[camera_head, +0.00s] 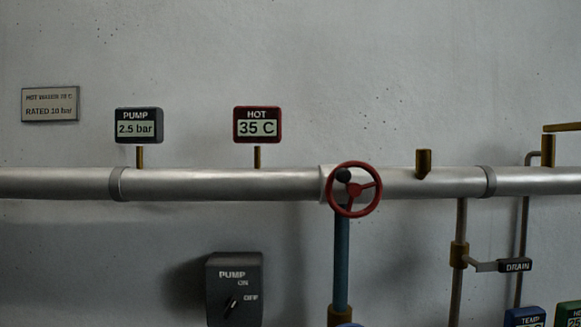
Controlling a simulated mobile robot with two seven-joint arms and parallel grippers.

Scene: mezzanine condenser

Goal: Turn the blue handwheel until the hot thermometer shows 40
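The hot thermometer (257,125) is a red-framed display on a brass stem above the grey pipe, and it reads 35 C. A red handwheel (373,206) with a dark knob is on the pipe, where a blue vertical pipe (341,260) meets it. No whole blue handwheel shows. A small blue edge (350,325) is cut off at the bottom of the view, below a brass fitting (340,314); I cannot tell whether it is the blue handwheel. Neither of my grippers is in view.
A pump display (139,126) reads 2.5 bar. At right are a drain lever (515,265) and a blue TEMP display (525,317), partly cut off. The grey pipe (220,185) spans the wall.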

